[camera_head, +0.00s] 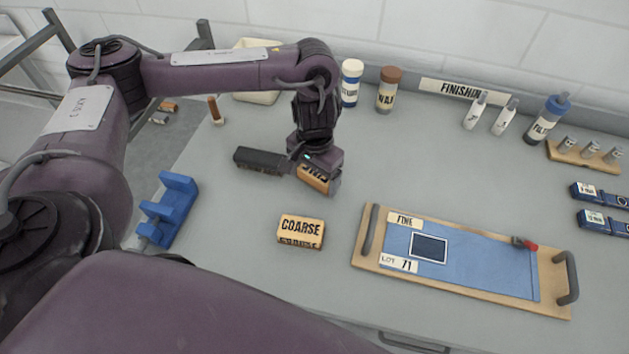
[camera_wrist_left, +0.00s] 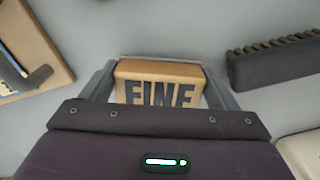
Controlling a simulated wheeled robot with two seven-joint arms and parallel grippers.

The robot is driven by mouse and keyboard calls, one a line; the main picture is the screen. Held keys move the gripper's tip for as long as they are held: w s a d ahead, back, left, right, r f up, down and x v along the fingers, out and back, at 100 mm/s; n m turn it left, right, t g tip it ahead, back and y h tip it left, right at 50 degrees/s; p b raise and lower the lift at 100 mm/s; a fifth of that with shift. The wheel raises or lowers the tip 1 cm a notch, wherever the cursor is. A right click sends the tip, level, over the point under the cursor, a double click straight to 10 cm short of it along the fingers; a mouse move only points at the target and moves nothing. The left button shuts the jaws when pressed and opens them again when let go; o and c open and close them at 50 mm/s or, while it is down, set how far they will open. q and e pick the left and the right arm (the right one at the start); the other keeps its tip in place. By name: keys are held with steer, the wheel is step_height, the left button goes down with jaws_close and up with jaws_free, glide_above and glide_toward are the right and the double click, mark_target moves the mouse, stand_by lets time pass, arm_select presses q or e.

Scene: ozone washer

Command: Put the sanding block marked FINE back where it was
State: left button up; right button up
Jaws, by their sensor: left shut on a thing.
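The sanding block marked FINE (camera_head: 315,179) is a tan block with dark lettering. My left gripper (camera_head: 322,182) is shut on it, left of and behind the wooden tray. In the left wrist view the FINE block (camera_wrist_left: 160,84) sits between both fingers, its lettering facing the camera. Whether it touches the bench is unclear. The wooden tray (camera_head: 548,303) has a blue mat, a FINE label (camera_head: 404,220), a LOT 71 label (camera_head: 398,263) and a dark white-edged rectangle (camera_head: 429,248) on the mat. A second block marked COARSE (camera_head: 300,231) lies left of the tray. My right gripper is not in view.
A dark brush (camera_head: 262,160) lies just left of my left gripper. A blue rack (camera_head: 168,210) stands at the left bench edge. Several bottles, including a brown-capped one (camera_head: 388,89), line the back. The tray has upright handles (camera_head: 371,229) at both ends. Grey bench between block and tray is clear.

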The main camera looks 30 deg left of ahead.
mark_target(315, 174)
arm_select(q)
steer(key=shift+f, duration=0.95)
steer(key=shift+f, duration=0.1)
steer(key=o, duration=0.9)
step_height(315, 174, up, 11)
steer(key=p, duration=0.2)
steer(key=shift+w+f+p, duration=0.1)
steer(key=shift+p, duration=0.3)
steer(key=shift+r, duration=0.75)
